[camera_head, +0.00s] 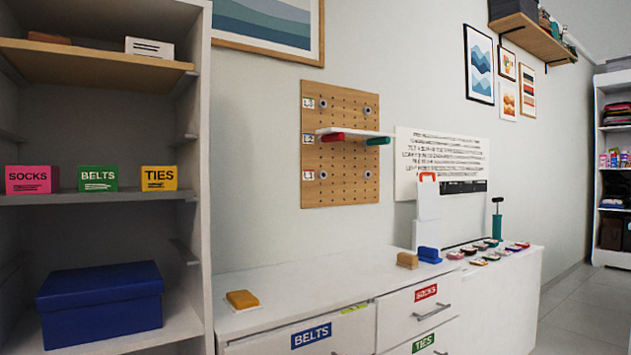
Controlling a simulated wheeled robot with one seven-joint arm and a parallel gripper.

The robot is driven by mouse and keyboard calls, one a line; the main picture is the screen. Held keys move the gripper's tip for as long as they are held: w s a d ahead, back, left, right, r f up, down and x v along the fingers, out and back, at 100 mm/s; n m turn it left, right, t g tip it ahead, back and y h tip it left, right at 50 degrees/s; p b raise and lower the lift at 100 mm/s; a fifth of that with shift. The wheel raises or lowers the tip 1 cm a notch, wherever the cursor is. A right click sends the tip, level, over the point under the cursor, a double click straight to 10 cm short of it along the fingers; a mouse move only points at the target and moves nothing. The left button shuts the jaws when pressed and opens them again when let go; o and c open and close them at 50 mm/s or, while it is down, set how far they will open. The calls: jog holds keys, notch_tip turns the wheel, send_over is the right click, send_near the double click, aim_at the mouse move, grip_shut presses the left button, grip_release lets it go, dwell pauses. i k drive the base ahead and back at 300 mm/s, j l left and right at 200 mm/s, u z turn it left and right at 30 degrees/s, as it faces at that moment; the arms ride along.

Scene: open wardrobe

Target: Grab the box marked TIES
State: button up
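The box marked TIES (159,178) is small and yellow with black lettering. It stands on the middle shelf (100,197) of the open wardrobe at the left, at the right end of a row. The green BELTS box (97,178) is to its left, and the pink SOCKS box (32,180) is further left. The three boxes stand apart with their labels facing me. My gripper is not in view.
Wardrobe side panel (200,180) stands just right of the TIES box. A blue lidded box (100,302) sits on the lower shelf; a small white box (149,47) is on the upper one. A white dresser (300,283) with labelled drawers stands to the right, bearing several small items.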

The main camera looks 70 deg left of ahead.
aim_at(151, 179)
jog(key=u, duration=3.45)
